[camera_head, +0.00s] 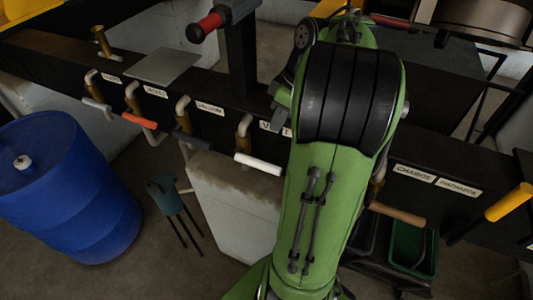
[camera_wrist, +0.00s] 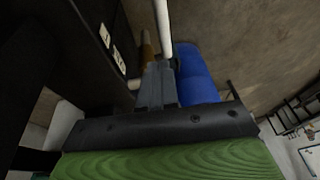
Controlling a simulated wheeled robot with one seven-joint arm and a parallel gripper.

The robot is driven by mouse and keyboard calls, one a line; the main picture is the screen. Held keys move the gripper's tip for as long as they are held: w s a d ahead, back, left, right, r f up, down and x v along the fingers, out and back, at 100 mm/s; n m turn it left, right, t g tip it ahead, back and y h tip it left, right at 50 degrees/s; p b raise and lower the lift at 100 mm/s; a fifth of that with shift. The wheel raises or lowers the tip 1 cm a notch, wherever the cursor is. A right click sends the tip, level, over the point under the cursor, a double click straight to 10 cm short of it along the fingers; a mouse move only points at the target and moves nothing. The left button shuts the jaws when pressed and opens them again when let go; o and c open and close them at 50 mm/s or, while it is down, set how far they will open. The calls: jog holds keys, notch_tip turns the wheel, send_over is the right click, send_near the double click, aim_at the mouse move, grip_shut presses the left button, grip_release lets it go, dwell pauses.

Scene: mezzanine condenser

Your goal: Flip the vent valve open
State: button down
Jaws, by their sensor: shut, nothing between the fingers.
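The vent valve's white handle (camera_head: 258,163) sticks out to the right from a brass valve body (camera_head: 244,133) on the black beam. Its label, partly hidden by my arm, starts with "V". In the wrist view a white handle (camera_wrist: 163,25) runs down from the top edge, just beyond my fingertips, and a brass fitting (camera_wrist: 147,48) stands beside it. My gripper (camera_wrist: 159,72) is shut and empty, with its grey fingers close to the handle. I cannot tell whether they touch it.
Other valves line the beam: a grey "VACUUM" handle (camera_head: 192,140), an orange handle (camera_head: 139,121), a pale grey handle (camera_head: 96,104) and a tan handle (camera_head: 397,214). A blue barrel (camera_head: 70,190) stands on the floor at left. A white block (camera_head: 235,205) sits below the beam.

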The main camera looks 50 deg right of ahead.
jog(key=b, duration=0.3)
send_near(263, 162)
jog(key=x, duration=0.5)
jog(key=shift+w, duration=0.15)
jog(key=shift+f, duration=0.55)
